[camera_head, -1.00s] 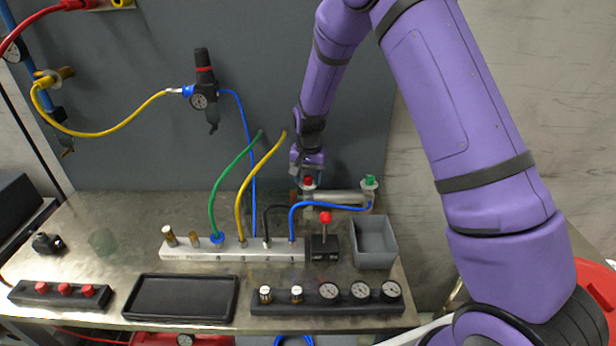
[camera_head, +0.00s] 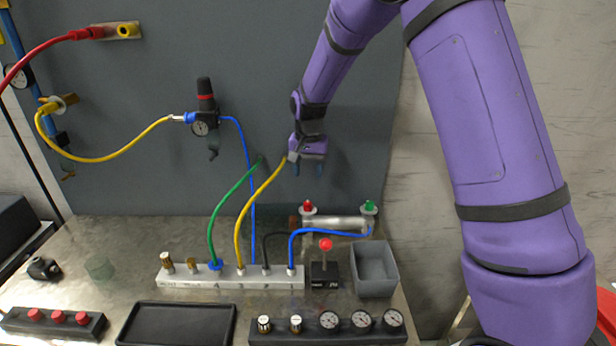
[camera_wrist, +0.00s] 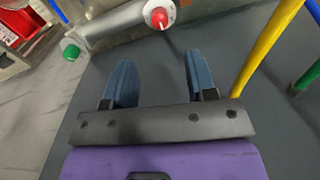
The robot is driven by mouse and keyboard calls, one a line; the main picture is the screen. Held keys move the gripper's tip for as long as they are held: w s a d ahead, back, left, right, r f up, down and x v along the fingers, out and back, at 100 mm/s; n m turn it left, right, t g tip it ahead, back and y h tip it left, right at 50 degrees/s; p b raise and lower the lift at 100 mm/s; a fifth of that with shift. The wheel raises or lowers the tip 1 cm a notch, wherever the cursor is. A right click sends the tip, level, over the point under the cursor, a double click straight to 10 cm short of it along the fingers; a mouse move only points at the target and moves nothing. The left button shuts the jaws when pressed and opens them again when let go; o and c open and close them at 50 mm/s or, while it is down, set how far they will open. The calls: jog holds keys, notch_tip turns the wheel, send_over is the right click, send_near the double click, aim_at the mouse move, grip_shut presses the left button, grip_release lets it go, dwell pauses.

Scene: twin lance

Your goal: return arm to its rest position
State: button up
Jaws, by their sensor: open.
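My gripper (camera_head: 308,169) hangs from my purple arm in front of the grey back panel, above the bench. In the wrist view my gripper (camera_wrist: 160,78) shows two blue fingers spread apart with nothing between them. Below it in the head view lies a silver cylinder (camera_head: 338,224) with a red fitting (camera_head: 308,207) and a green fitting (camera_head: 369,206). The cylinder also shows in the wrist view (camera_wrist: 118,22), beyond the fingertips and apart from them.
A yellow hose (camera_head: 240,217) rises close to the left of my gripper, with a green hose (camera_head: 211,222) beside it. A white manifold (camera_head: 228,281), a grey bin (camera_head: 375,285), a black tray (camera_head: 178,307) and a gauge strip (camera_head: 280,327) stand on the bench (camera_head: 130,245).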

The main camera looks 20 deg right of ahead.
jog(key=shift+r, duration=0.1)
dwell(0.3)
jog(key=s+d+r+n+t, duration=0.1)
jog(key=s+d+r, duration=0.1)
jog(key=s+r, duration=0.7)
jog(key=s+d+r+n+t, duration=0.2)
jog(key=s+r, duration=0.6)
jog(key=r, duration=0.1)
jog(key=s+d+r+n+t, duration=0.1)
jog(key=s, duration=0.9)
jog(key=s+d+r+n+t, duration=0.1)
jog(key=s+r, duration=0.1)
jog(key=s, duration=0.8)
jog(key=shift+s+d+r, duration=0.15)
jog(key=shift+s+d, duration=0.1)
jog(key=shift+d, duration=0.1)
jog(key=shift+w, duration=0.1)
